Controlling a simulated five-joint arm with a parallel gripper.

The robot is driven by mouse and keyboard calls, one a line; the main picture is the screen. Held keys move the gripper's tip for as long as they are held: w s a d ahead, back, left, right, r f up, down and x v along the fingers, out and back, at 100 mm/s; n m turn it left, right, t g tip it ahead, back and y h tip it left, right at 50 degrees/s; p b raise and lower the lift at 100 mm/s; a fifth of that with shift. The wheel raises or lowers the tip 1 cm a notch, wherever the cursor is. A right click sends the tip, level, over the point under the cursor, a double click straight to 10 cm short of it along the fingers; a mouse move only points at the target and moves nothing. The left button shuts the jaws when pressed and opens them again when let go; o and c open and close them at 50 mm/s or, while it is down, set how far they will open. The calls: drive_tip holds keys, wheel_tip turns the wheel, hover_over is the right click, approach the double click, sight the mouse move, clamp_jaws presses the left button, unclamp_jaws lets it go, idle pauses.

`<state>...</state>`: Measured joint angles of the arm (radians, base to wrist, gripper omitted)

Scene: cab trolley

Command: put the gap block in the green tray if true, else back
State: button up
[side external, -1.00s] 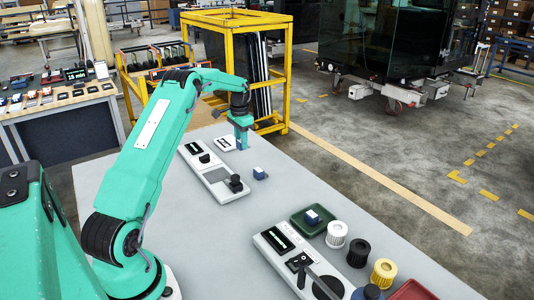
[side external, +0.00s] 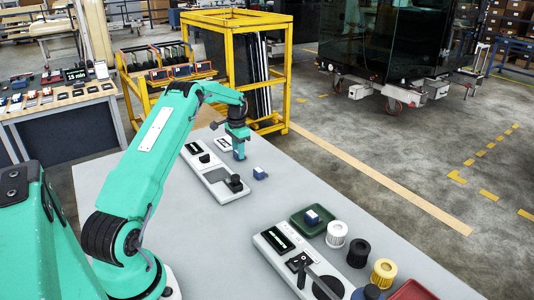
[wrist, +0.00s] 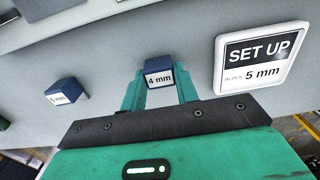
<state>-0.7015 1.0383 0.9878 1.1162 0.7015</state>
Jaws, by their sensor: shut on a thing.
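My gripper (side external: 239,156) is shut on a small blue block with a white "4 mm" label (wrist: 159,76), which sits between the fingertips in the wrist view. Another blue block (side external: 260,173) stands on the grey table beside the gripper; the wrist view shows its "5 mm" label (wrist: 64,92). A white card (side external: 223,144) lies beyond the gripper; in the wrist view the card (wrist: 262,60) reads "SET UP, BLOCK 5 mm".
A pale device (side external: 212,176) with a display and black knob lies beside the gripper. A second device (side external: 270,244) with a black lever is nearer. White (side external: 337,234), black (side external: 358,252) and yellow (side external: 383,272) ribbed cylinders and a red tray (side external: 414,291) stand at the right.

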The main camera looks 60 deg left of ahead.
drive_tip(key=shift+f, duration=0.1)
drive_tip(key=o, duration=1.1)
wheel_tip(320, 180, up, 12)
idle(0.4)
idle(0.4)
